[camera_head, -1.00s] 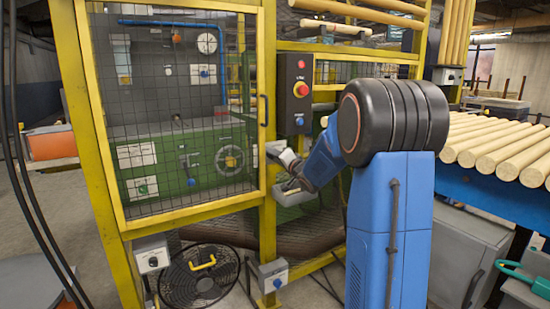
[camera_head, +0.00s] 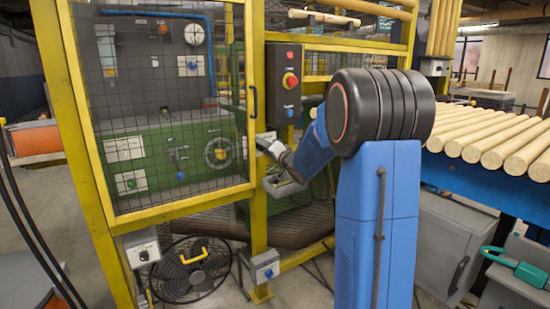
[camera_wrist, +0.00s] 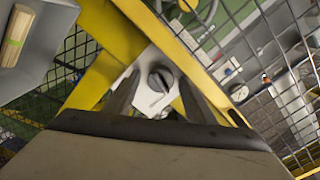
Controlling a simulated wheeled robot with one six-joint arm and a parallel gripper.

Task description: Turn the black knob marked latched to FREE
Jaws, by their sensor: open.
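A dark, round, slotted knob (camera_wrist: 160,80) sits on a pale plate (camera_wrist: 148,98) fixed to the yellow post in the wrist view. Its lettering cannot be read. My gripper (camera_head: 270,151) is at the yellow post, beside the mesh door's edge in the head view. In the wrist view its two fingers stand apart, one on each side of the knob, with nothing held. Whether they touch it cannot be told. In the head view the plate (camera_head: 264,138) shows in part behind my gripper, and the knob itself is hidden.
A black control box (camera_head: 285,85) with red and blue buttons hangs right of the post. Another black knob is on a grey box (camera_head: 142,249) at lower left.

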